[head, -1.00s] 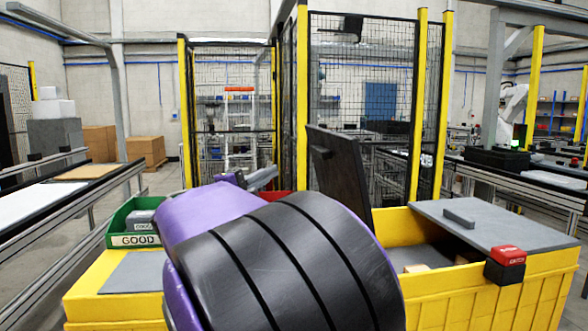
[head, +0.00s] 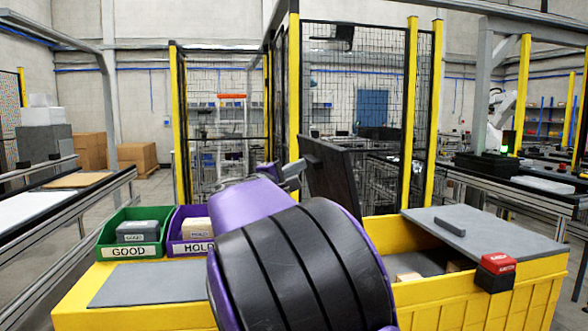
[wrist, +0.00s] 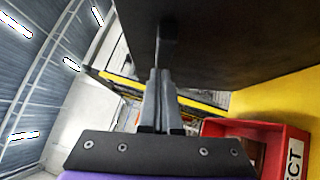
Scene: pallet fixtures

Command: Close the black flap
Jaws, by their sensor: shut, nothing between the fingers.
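The black flap (head: 334,178) stands raised and tilted above the yellow box in the head view. In the wrist view the flap (wrist: 225,45) is a dark panel across the top, with a small dark handle block (wrist: 168,36) on its face. My gripper (head: 297,167) is at the left side of the flap in the head view. In the wrist view my gripper (wrist: 160,74) has its fingers together and empty, just below the handle block; I cannot tell whether they touch it. My arm hides the flap's lower edge in the head view.
The yellow box (head: 490,290) has a grey sliding lid (head: 490,236) and a red-black block (head: 496,272) at its rim. A green GOOD bin (head: 130,250) and purple HOLD bin (head: 185,249) stand left. A red bin (wrist: 262,130) is at the wrist view's right.

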